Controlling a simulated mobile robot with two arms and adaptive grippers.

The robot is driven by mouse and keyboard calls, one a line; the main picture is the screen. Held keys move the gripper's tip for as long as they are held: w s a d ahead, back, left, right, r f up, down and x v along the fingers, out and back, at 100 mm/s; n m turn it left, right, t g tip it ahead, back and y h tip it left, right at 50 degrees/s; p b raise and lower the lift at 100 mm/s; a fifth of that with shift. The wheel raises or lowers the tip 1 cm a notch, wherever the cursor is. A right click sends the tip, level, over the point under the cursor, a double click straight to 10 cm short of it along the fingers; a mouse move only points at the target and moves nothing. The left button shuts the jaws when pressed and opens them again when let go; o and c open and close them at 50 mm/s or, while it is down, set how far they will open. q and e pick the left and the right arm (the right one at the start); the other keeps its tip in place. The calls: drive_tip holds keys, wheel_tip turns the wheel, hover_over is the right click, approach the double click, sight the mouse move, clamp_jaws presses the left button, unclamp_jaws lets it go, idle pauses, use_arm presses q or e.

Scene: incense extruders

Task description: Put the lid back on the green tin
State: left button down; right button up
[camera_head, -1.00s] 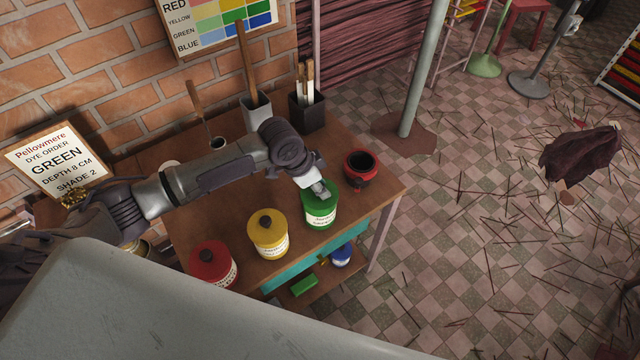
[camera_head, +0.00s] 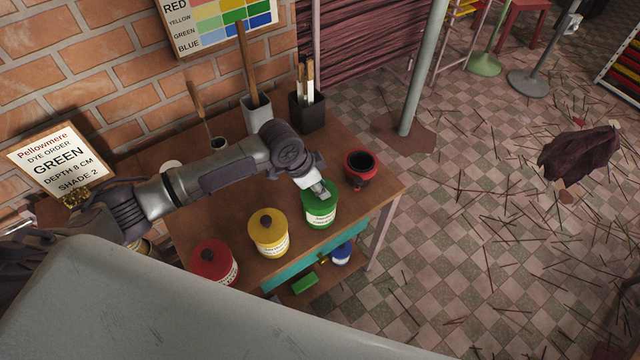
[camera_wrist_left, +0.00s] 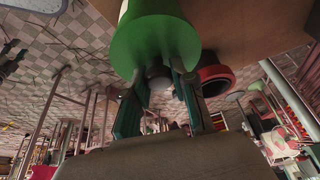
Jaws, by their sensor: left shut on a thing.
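The green tin (camera_head: 319,217) stands upright near the right end of the wooden table, its white label facing front. My left gripper (camera_head: 321,192) is directly over its top. In the left wrist view the green tin (camera_wrist_left: 150,38) shows close up, and my left gripper (camera_wrist_left: 160,88) is shut on the grey knob (camera_wrist_left: 158,73) of the green lid. The lid lies at the tin's top with no clear gap between them; whether it is fully seated I cannot tell. My right gripper is not in view.
A yellow tin (camera_head: 269,237) and a red tin (camera_head: 213,262) stand to the left. A red-and-black pot (camera_head: 361,170) stands close behind and right of the green tin. A dark holder (camera_head: 307,112) and a grey holder (camera_head: 256,116) stand at the back. A blue tin (camera_head: 341,255) sits below.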

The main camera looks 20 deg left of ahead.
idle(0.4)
use_arm(q)
drive_tip(key=shift+c, duration=1.9)
unclamp_jaws()
drive_tip(key=shift+r, duration=0.1)
drive_tip(key=shift+r+p, duration=3.45)
drive_tip(key=shift+p, duration=0.4)
clamp_jaws()
